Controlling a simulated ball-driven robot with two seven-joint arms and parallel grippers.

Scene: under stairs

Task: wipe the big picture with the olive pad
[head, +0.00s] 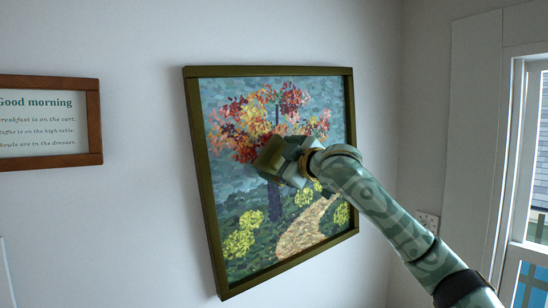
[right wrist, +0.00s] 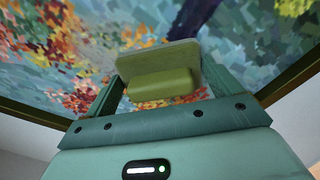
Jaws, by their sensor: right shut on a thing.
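The big picture (head: 245,205) hangs on the wall in the head view, a painting of a tree with red and yellow leaves and a path, in a dark olive frame. Its canvas also fills the upper part of the right wrist view (right wrist: 190,18). My left gripper is not in view.
A small brown-framed sign (head: 95,120) with "Good morning" text hangs on the wall to the left. A window (head: 535,170) with a white frame is at the right. A wall socket plate (head: 427,221) is right of the picture, beside my right arm.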

